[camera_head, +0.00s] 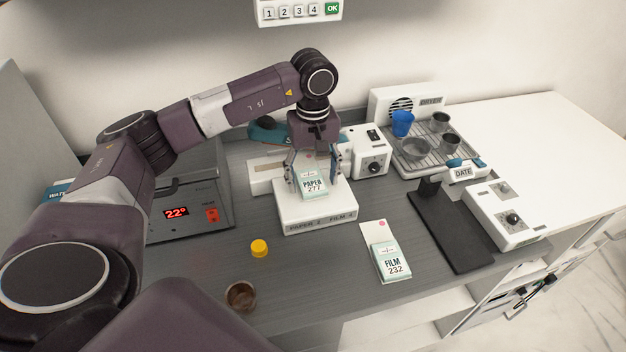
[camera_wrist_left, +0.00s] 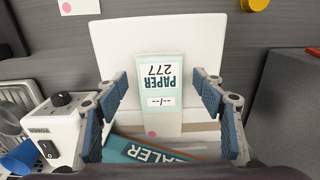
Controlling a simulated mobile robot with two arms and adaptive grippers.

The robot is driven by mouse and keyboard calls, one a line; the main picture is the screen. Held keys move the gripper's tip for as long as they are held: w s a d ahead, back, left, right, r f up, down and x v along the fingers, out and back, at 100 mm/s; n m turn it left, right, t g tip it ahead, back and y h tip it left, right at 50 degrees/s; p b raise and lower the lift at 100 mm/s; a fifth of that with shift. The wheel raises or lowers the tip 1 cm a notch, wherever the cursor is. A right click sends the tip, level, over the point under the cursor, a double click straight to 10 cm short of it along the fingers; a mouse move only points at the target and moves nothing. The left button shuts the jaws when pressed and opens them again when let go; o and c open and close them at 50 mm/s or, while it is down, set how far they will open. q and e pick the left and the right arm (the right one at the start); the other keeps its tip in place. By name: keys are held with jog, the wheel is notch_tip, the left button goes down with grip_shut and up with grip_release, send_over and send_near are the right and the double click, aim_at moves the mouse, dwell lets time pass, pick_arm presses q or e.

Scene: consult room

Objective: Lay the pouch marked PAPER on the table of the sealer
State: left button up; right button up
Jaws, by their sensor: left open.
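The pouch marked PAPER 277 (camera_head: 312,184) is pale with a teal-edged label. It appears to lie flat on the white table of the sealer (camera_head: 318,217), whose front edge has small print reading PAPER and FILM. In the left wrist view the pouch (camera_wrist_left: 160,118) has its pink-dotted end toward the sealer's teal arm (camera_wrist_left: 150,152). My left gripper (camera_head: 314,174) points down over the pouch and is open. Its fingers stand apart on both sides of the pouch, with gaps visible in the wrist view (camera_wrist_left: 161,82). My right gripper is not in view.
A FILM 232 pouch (camera_head: 391,260) lies on the grey counter to the right, near a black stand (camera_head: 450,230). A yellow cap (camera_head: 259,248) and a brown cup (camera_head: 241,296) are in front. A drying rack with cups (camera_head: 440,150) stands behind right.

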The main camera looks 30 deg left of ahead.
pick_arm(q)
notch_tip(320, 180, up, 11)
jog(key=b, duration=0.2)
jog(key=shift+r, duration=0.15)
